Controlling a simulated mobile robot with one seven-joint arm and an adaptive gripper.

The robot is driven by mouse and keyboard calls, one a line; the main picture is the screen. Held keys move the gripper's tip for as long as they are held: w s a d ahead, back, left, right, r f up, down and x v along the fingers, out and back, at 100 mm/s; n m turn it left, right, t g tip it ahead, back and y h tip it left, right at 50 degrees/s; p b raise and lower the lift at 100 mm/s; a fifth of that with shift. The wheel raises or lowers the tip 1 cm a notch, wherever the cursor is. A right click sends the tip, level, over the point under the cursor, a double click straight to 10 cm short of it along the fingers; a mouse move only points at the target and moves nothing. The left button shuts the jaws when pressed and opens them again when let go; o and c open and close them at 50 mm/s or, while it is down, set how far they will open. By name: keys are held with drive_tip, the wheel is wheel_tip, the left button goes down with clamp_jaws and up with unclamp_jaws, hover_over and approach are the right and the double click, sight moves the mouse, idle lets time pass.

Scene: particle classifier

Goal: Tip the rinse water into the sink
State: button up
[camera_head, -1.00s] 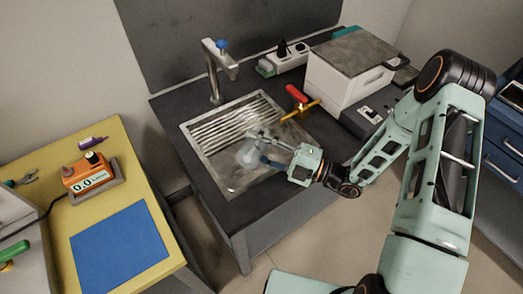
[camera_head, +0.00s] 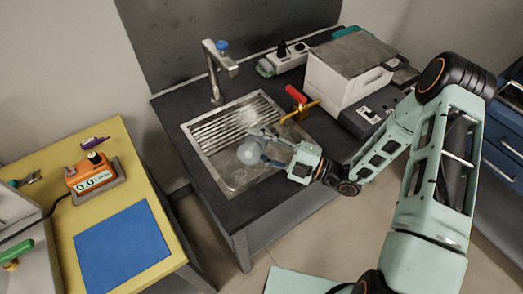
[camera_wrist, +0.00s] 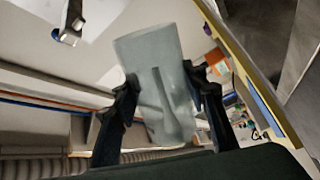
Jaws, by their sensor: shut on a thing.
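My gripper (camera_head: 274,148) is over the right side of the metal sink (camera_head: 208,165), coming in from the right. It is shut on a clear beaker (camera_head: 249,153), which is above the basin and looks tilted. In the wrist view the beaker (camera_wrist: 160,85) sits between the two dark fingers (camera_wrist: 163,95), one on each side of it. I cannot tell how much water is in it. The sink has a ribbed draining part and a faucet (camera_head: 216,75) with a blue knob behind it.
A red-handled tool with a brass part (camera_head: 299,98) lies at the sink's right rim.

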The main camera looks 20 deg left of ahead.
drive_tip(key=shift+w+r+m+t+p, duration=0.1)
drive_tip(key=shift+w+r+m+p, duration=0.15)
drive_tip(key=shift+m+p, duration=0.4)
drive_tip(key=shift+w+r+m+t+p, duration=0.1)
drive_tip(key=shift+w+m+p, duration=0.35)
drive_tip(key=shift+m, duration=0.3)
drive_tip(key=shift+w+r+m+t+p, duration=0.1)
drive_tip(key=shift+w+r+m+p, duration=0.1)
drive_tip(key=shift+m+p, duration=0.5)
idle(0.8)
idle(0.8)
